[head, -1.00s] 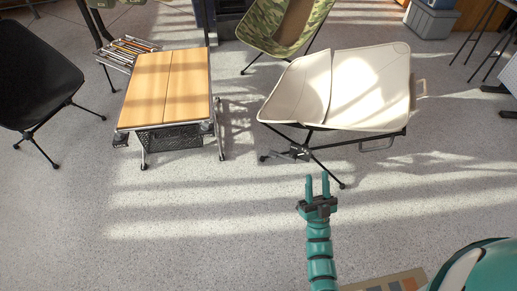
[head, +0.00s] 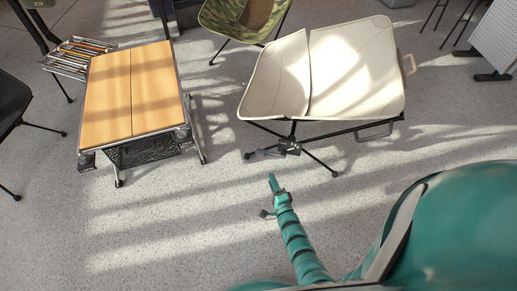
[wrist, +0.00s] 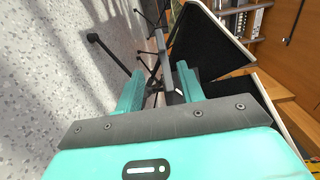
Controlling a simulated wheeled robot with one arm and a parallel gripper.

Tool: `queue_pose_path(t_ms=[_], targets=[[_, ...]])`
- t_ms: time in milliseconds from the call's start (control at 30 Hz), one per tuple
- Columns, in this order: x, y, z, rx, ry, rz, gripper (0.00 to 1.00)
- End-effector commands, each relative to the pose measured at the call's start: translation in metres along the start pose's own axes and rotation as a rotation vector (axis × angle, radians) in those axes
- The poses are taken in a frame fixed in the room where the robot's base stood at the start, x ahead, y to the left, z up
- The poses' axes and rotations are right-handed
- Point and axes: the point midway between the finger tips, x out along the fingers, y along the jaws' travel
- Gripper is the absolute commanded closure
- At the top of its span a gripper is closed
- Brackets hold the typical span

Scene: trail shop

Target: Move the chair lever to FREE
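The cream chair (head: 355,70) stands on dark legs right of centre in the head view. Its dark hub (head: 289,147) is under the front of the seat. A thin grey piece, which looks like the lever (head: 264,151), sticks out left from the hub; no FREE mark is legible. My gripper (head: 272,182) is low in front of the hub, apart from it in the head view. In the wrist view my gripper (wrist: 159,90) has its two teal fingers apart.
A wooden-topped table (head: 130,90) stands to the left, with a rack of rods (head: 78,55) behind it. A camouflage chair (head: 240,20) is behind. A black chair (head: 8,105) is at the left edge. The floor in front is clear.

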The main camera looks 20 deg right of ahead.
Motion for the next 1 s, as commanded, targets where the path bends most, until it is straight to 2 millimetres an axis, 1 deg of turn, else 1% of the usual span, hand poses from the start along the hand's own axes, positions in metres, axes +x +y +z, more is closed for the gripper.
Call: queue_pose_path(t_ms=[167,300,633,800,1000], targets=[[0.021,0.001,0.0,0.001,0.0,-0.006,0.62],[0.048,0.0,-0.001,0.0,0.001,-0.01,0.62],[0.106,0.002,0.0,0.0,0.0,-0.005,0.62],[0.135,0.0,-0.001,-0.002,0.001,-0.009,0.62],[0.159,0.0,0.0,0.0,0.0,-0.006,0.62]])
